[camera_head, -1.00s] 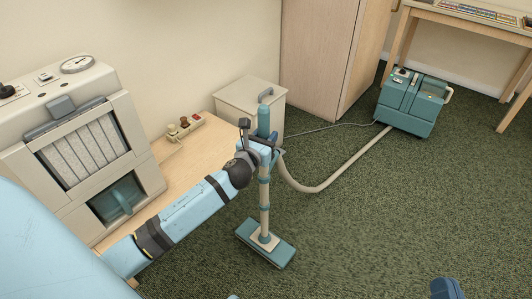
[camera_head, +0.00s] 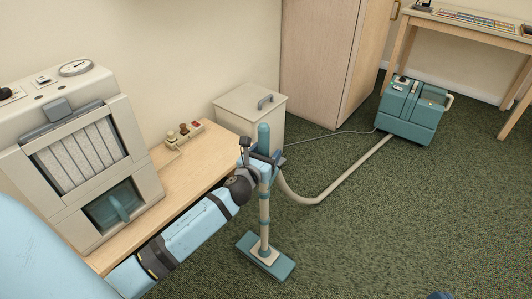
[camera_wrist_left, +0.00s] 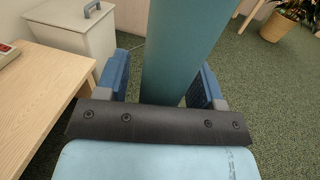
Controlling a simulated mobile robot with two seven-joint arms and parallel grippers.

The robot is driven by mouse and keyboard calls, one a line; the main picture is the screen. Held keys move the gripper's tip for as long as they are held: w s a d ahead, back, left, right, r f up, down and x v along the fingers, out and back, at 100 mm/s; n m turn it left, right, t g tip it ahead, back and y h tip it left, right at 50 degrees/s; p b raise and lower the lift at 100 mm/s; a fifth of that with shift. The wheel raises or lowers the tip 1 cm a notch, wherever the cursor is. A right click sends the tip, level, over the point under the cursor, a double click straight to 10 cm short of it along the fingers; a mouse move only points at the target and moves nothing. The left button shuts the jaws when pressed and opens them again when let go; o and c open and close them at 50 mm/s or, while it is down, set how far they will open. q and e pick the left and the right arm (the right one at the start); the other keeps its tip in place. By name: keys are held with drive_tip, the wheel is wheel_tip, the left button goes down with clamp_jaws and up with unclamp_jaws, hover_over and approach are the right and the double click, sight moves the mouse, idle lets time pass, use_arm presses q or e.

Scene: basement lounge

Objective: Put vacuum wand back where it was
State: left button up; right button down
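The vacuum wand (camera_head: 264,208) stands upright: a teal grip at the top, a pale tube and a flat teal floor head (camera_head: 265,255) at carpet level. I cannot tell whether the head touches the carpet. My left gripper (camera_head: 263,170) is at the wand's upper part and appears shut on it. In the left wrist view the teal shaft (camera_wrist_left: 185,45) runs between the two blue fingers (camera_wrist_left: 165,82); the contact on the left side is unclear. A beige hose (camera_head: 340,178) runs from the wand to the teal vacuum body (camera_head: 412,110). My right gripper is not clearly visible.
A white lidded bin (camera_head: 250,105) stands behind the wand. A low wooden table (camera_head: 190,175) with a beige machine (camera_head: 85,150) is at left. A wooden cabinet (camera_head: 325,60) and a desk (camera_head: 470,25) are at the back. Carpet right of the wand is clear.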

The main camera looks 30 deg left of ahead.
use_arm(q)
drive_tip(key=shift+r, duration=0.1)
drive_tip(key=shift+s, duration=0.3)
drive_tip(key=s+d+p, duration=0.1)
drive_tip(key=s+p, duration=0.1)
drive_tip(key=s, duration=0.8)
drive_tip(key=s+d+r+n+h, duration=0.3)
drive_tip(key=s+d+r+n, duration=0.1)
drive_tip(key=d+n, duration=0.4)
drive_tip(key=s+d+r+n+h, duration=0.4)
drive_tip(key=d+n, duration=0.4)
drive_tip(key=n, duration=0.4)
drive_tip(key=s+d+r+n+g+h, duration=0.1)
drive_tip(key=s+d+r+n+h, duration=0.3)
drive_tip(key=d+n, duration=0.4)
wheel_tip(320, 180, up, 2)
drive_tip(key=s+n, duration=0.1)
drive_tip(key=n, duration=0.2)
drive_tip(key=shift+s+r, duration=0.15)
drive_tip(key=shift+s, duration=0.2)
use_arm(e)
wheel_tip(320, 180, up, 3)
drive_tip(key=shift+d+r+t, duration=0.15)
drive_tip(key=shift+r+t, duration=0.05)
drive_tip(key=shift+t, duration=0.5)
